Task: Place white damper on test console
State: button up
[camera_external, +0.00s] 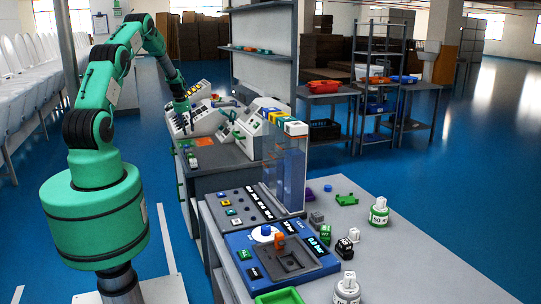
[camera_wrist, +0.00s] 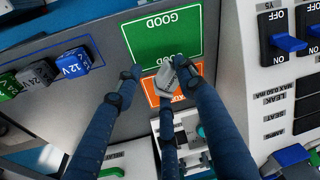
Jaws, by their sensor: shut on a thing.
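My gripper (camera_wrist: 158,72) has its dark blue fingers closed around a small whitish-grey piece, apparently the white damper (camera_wrist: 166,82). Lettering on it is too small to read. In the wrist view the piece shows in front of a green GOOD label (camera_wrist: 163,40) and an orange label (camera_wrist: 152,98). In the external view my gripper (camera_external: 182,106) is over the near sloped face of the white test console (camera_external: 203,118); the damper cannot be made out there. The wrist view also shows a white panel with labelled switches (camera_wrist: 285,85) at the right. Contact with any surface cannot be told.
A second white console (camera_external: 250,120) stands to the right, beside a clear case with blue columns (camera_external: 290,175). The front table (camera_external: 410,260) holds several small parts and bottles.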

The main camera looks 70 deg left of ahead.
jog(key=shift+f, duration=1.55)
jog(key=shift+f, duration=1.9)
jog(key=shift+f+b, duration=0.2)
jog(key=shift+b, duration=0.2)
jog(key=o, duration=1.2)
jog(key=shift+o, duration=0.2)
jog(key=shift+r, duration=0.1)
notch_tip(320, 180, up, 12)
jog(key=s+d+p, duration=0.1)
jog(key=shift+s+d, duration=0.3)
